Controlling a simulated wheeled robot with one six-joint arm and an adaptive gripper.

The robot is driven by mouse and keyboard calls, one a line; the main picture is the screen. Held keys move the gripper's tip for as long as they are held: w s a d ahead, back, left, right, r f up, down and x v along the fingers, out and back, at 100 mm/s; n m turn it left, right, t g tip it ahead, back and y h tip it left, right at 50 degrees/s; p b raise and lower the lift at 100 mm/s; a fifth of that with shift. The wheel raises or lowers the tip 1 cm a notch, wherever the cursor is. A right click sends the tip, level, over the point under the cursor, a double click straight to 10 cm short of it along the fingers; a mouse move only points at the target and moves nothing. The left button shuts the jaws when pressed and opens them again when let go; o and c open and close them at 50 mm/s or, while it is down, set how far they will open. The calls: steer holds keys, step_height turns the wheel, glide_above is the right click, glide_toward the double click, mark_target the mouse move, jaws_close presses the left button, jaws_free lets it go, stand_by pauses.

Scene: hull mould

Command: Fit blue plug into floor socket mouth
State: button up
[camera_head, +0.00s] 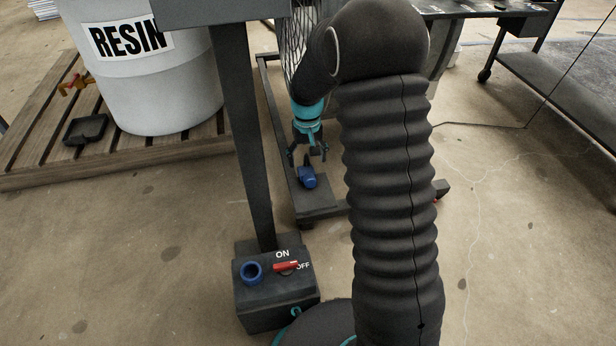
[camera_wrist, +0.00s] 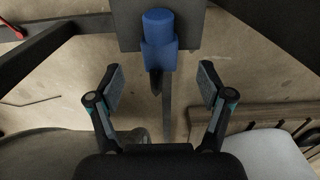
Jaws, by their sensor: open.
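The blue plug (camera_head: 307,178) lies on a dark flat plate of the low frame in the head view. It also shows in the wrist view (camera_wrist: 158,42), at the top middle, with a dark cable or tip trailing from its near end. My gripper (camera_head: 308,152) is open and empty just above and behind the plug. In the wrist view its two fingers (camera_wrist: 160,88) are spread wide, with the plug beyond and between them. The floor socket mouth is a blue ring (camera_head: 251,271) on the dark box (camera_head: 265,305) at the lower middle. The ring looks empty.
The box bears a red switch handle (camera_head: 287,266) between ON and OFF labels. A dark post (camera_head: 243,140) rises behind it. A white RESIN drum (camera_head: 150,80) stands on a wooden pallet (camera_head: 40,165) at left. A wheeled bench (camera_head: 560,90) is at right. Bare floor lies at lower left.

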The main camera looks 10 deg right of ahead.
mark_target(308, 174)
steer(key=shift+s+f+b, duration=0.15)
steer(key=shift+f+b, duration=0.15)
steer(key=shift+f, duration=1.2)
steer(key=shift+s+f+b, duration=0.1)
steer(key=shift+f+b, duration=0.2)
steer(key=shift+f, duration=1.2)
steer(key=c, duration=1.4)
